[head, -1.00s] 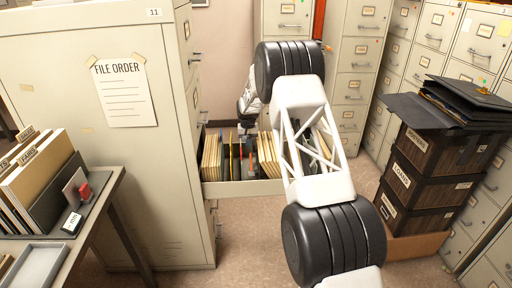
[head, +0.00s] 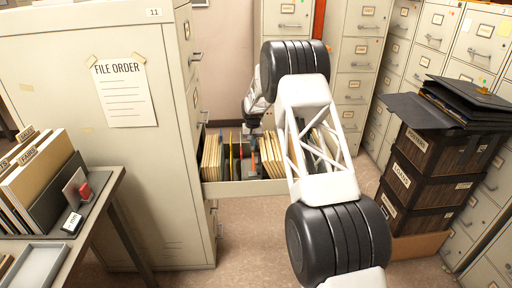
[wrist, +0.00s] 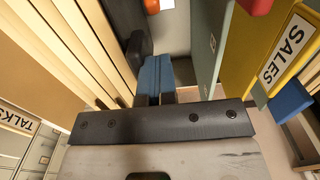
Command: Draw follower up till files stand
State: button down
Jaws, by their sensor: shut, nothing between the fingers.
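The open file drawer (head: 245,188) holds cream folders (head: 212,158) at its left and more cream folders (head: 273,158) leaning at its right, partly behind my arm. Thin yellow and red dividers (head: 231,158) stand between them. My gripper (head: 251,130) reaches down into the drawer's middle. In the wrist view its blue fingers (wrist: 156,76) are together, between cream folders (wrist: 85,40) on the left and coloured files on the right, one a yellow SALES file (wrist: 272,68). A dark upright plate (wrist: 137,55) beside the cream folders may be the follower; I cannot tell whether my fingers touch it.
The tall cabinet (head: 110,190) stands left of the drawer. A desk with a file rack (head: 45,180) and a grey tray (head: 35,266) is at the lower left. Stacked dark boxes (head: 425,185) stand at the right. The floor (head: 250,240) before the drawer is clear.

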aim_at(264, 144)
jog(key=shift+d, duration=3.2)
jog(key=shift+a, duration=0.5)
jog(key=shift+r, duration=0.15)
jog(key=shift+r, duration=3.35)
jog(key=shift+r, duration=0.1)
notch_tip(264, 144, up, 8)
